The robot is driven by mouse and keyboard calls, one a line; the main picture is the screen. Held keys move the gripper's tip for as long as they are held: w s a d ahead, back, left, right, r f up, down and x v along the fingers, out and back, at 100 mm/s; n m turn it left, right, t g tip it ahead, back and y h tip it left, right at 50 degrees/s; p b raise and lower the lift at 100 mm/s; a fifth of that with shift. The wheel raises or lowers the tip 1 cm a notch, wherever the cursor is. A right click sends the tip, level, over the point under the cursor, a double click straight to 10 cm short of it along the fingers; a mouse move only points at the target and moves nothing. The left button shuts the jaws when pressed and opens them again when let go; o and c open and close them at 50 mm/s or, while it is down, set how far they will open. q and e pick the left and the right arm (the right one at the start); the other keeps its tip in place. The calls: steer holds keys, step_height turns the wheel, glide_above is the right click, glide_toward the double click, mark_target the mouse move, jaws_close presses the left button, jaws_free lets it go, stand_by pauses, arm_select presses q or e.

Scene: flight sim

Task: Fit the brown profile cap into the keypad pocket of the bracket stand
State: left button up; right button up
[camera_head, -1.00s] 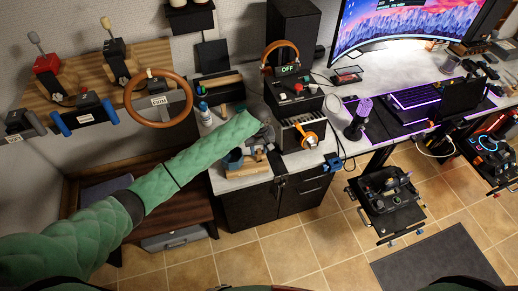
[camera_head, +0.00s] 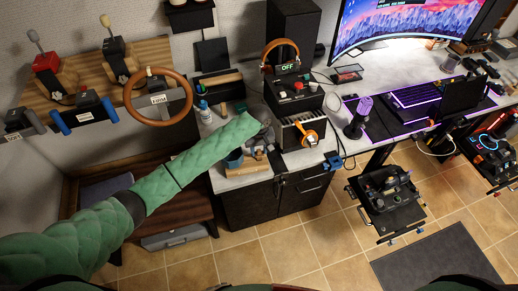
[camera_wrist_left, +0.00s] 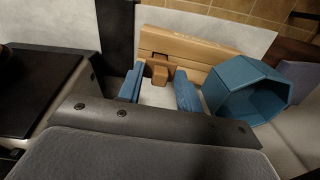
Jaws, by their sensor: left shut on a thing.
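The bracket stand (camera_wrist_left: 205,48) is a light wooden piece with a long back board and faint lettering, seen in the left wrist view. It also shows, small, on the counter in the head view (camera_head: 256,164). My left gripper (camera_wrist_left: 159,88) has two blue fingers just in front of the stand. They are shut on the brown profile cap (camera_wrist_left: 160,75), a small brown block held up against or very near the stand's middle. I cannot tell whether the cap sits in the pocket. In the head view my green sleeve hides most of this gripper. My right gripper is not in view.
A blue many-sided cup (camera_wrist_left: 248,95) stands close to the right of the fingers. A steering wheel (camera_head: 158,97) hangs at left.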

mark_target(259, 151)
arm_select(q)
steer(key=shift+f, duration=0.45)
steer(key=shift+f, duration=0.15)
steer(key=shift+f, duration=0.35)
steer(key=shift+f+b, duration=0.35)
steer(key=shift+f, duration=0.15)
steer(key=shift+f, duration=0.35)
steer(key=o, duration=1)
steer(key=shift+o, duration=0.2)
steer(key=shift+r, duration=0.1)
